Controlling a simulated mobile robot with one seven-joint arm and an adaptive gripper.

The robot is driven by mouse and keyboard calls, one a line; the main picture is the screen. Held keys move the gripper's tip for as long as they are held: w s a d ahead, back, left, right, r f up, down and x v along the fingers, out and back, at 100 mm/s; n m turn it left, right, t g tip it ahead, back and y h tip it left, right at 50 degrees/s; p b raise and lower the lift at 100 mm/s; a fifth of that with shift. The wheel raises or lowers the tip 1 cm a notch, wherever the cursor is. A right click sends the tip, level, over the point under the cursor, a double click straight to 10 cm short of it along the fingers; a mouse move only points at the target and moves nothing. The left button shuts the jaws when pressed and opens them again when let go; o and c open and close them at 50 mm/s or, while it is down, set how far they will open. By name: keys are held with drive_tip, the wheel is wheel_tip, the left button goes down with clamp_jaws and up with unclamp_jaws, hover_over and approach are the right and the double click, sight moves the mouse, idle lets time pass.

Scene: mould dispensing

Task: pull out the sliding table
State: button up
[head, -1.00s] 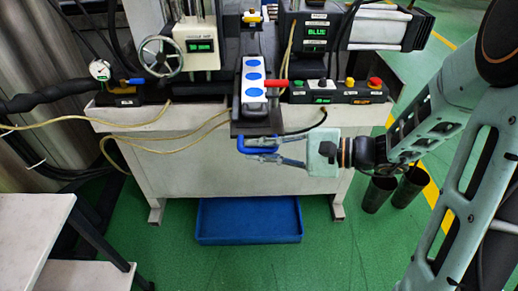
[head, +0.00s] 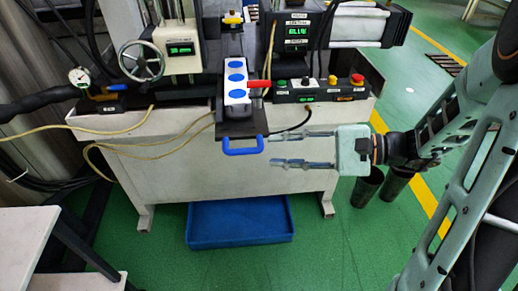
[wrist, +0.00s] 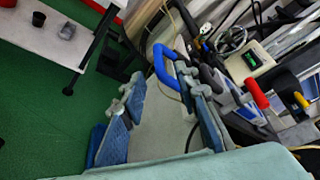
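The sliding table is a dark plate (head: 240,127) jutting over the bench's front edge, with a blue U-shaped handle (head: 243,150) on its front. On it sits a white block with blue round faces (head: 236,84). My gripper (head: 271,150) is open and empty just right of the handle, its two fingers pointing left, with a gap to the handle in the head view. In the wrist view the handle (wrist: 160,66) shows beyond the spread fingertips (wrist: 161,80), roughly in line with the space between them.
A red lever (head: 259,84) sticks out right of the block. A button box (head: 320,90) stands on the bench to the right, a handwheel (head: 141,61) to the left. A blue tray (head: 240,222) lies on the floor below. Dark cylinders (head: 366,188) stand behind my arm.

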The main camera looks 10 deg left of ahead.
drive_tip(key=shift+v, duration=1.65)
